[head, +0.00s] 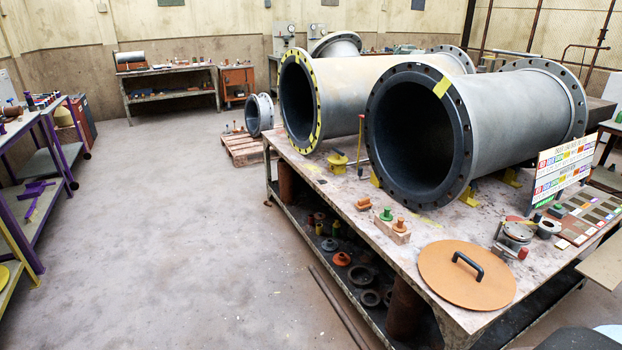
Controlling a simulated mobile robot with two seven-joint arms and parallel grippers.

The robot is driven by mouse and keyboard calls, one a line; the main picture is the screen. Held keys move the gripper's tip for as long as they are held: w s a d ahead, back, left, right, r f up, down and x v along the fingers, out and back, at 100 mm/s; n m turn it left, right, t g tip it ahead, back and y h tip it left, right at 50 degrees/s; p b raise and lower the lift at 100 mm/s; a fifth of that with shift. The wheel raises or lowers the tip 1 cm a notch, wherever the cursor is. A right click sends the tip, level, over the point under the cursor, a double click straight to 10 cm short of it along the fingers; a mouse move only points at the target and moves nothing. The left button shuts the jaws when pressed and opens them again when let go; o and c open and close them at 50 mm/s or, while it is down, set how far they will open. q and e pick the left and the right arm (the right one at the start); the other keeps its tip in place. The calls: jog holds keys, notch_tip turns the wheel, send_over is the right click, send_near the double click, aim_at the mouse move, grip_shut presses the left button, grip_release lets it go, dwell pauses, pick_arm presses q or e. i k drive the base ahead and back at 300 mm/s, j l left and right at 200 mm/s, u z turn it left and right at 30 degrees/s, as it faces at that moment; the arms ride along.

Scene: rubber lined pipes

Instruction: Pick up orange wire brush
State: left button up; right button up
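I cannot make out a wire brush for certain. A small orange-brown item (364,203) lies on the near left edge of the table, in front of the pipes; it is too small to tell its kind. Just right of it, a wooden block (395,233) carries a green knob-shaped piece (386,214) and an orange knob-shaped piece (399,225). Neither of my grippers shows in the head view.
Two big flanged pipes (510,105) (370,85) fill the back of the table (445,222). A round orange-brown cover with a black handle (467,285) lies at the near corner. Loose rings and discs sit on the lower shelf. The floor (180,230) left of the table is clear.

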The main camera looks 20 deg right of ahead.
aim_at(363, 204)
jog(key=i+z, duration=0.3)
jog(key=i, duration=0.35)
jog(key=i+j+z, duration=0.25)
jog(key=i, duration=0.4)
jog(key=i+l+z, duration=0.3)
jog(key=i, duration=0.35)
jog(key=i+z, duration=0.3)
jog(key=i, duration=0.3)
jog(key=i+l, duration=0.25)
jog(key=i, duration=0.2)
jog(key=l+z, duration=0.05)
